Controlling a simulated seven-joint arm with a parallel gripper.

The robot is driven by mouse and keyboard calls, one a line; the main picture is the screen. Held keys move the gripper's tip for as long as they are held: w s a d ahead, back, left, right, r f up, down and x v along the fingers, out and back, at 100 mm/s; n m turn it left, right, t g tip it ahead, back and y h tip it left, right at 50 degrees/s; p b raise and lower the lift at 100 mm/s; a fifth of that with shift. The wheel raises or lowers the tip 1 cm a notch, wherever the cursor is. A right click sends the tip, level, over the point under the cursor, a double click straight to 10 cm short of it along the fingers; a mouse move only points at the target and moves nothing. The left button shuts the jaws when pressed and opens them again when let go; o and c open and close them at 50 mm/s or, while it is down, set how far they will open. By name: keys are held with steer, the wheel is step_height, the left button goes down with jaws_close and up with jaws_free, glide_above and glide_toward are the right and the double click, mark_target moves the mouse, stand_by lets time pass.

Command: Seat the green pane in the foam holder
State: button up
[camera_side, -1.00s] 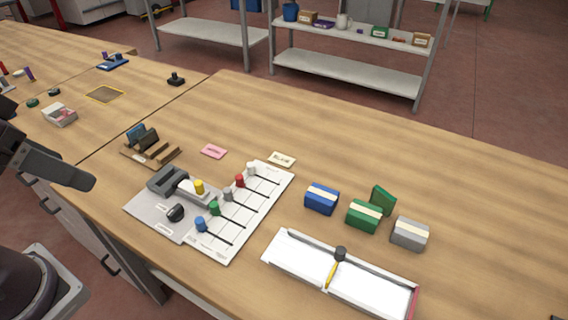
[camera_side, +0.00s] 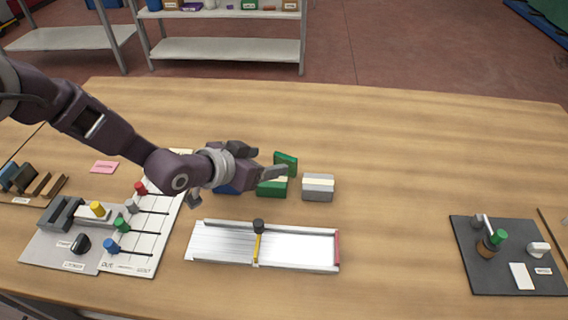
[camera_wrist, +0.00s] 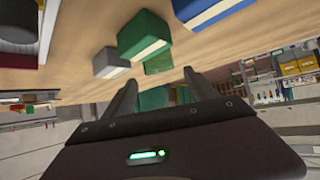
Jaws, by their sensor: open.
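The green pane (camera_side: 287,161) stands tilted behind the green block (camera_side: 272,187), which has a cream strip. My gripper (camera_side: 268,160) is open, with its fingers pointing right towards the pane and just left of it. I see nothing held. In the wrist view, my open gripper (camera_wrist: 160,92) has green shapes ahead of it, and the green block shows above (camera_wrist: 143,36). No thing is clearly marked as the foam holder. A brown slotted rack (camera_side: 45,187) at far left holds dark and blue pieces; I cannot tell whether it is foam.
A grey block (camera_side: 318,188) stands right of the green block, and a blue block (camera_side: 228,188) is partly hidden by my gripper. A white tray (camera_side: 210,244) lies in front. A white board with coloured knobs (camera_side: 147,250) is at left, a dark mat (camera_side: 475,278) at right.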

mark_target(283, 160)
steer(key=x, duration=0.7)
steer(key=shift+d+f, duration=0.15)
steer(key=shift+f, duration=0.1)
steer(key=c, duration=1.4)
step_height(283, 160, up, 10)
